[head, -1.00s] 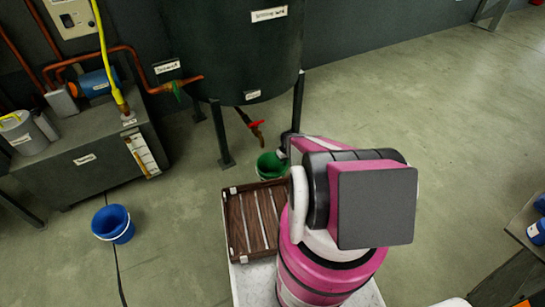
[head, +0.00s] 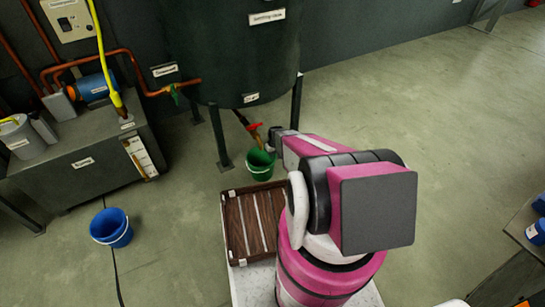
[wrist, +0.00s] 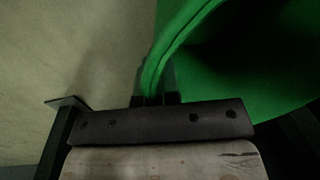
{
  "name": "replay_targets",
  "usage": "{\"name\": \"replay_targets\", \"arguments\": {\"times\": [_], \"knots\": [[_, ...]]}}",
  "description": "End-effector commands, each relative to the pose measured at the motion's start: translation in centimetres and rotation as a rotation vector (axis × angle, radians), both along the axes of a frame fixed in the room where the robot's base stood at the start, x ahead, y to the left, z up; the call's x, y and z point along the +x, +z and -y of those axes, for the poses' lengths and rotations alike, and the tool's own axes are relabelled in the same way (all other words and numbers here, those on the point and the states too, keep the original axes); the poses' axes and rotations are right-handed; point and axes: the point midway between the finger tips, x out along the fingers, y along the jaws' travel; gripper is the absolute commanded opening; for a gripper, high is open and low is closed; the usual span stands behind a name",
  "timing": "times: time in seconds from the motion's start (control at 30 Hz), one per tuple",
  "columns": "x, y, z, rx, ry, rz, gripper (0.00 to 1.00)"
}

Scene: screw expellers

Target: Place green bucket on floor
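The green bucket (head: 261,170) is beyond the front of my tray, just below the tank's red-handled tap (head: 254,127). It looks upright; I cannot tell whether its base touches the floor. My gripper (wrist: 154,100) is at the bucket's rim, with one finger on each side of the green wall, and looks shut on it. In the wrist view the bucket (wrist: 215,75) fills the upper right, its inside dark. In the head view the fingertips are too small to make out, at the bucket's right side.
A dark tank (head: 235,60) on legs stands behind the bucket, one leg (head: 220,140) close to its left. A blue bucket (head: 111,228) stands on the floor at the left. A machine cabinet (head: 85,160) is at the back left. Open floor (head: 420,120) lies to the right.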

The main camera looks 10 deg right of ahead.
Motion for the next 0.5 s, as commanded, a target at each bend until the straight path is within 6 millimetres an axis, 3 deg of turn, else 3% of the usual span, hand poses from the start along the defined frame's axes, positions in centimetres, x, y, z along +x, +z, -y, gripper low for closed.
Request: {"name": "replay_targets", "arguments": {"times": [0.43,0.5], "knots": [[0.02,-0.65,-0.01,0.000,0.000,0.001,0.00],[0.01,-0.59,0.00,0.000,0.000,0.001,0.26]]}}
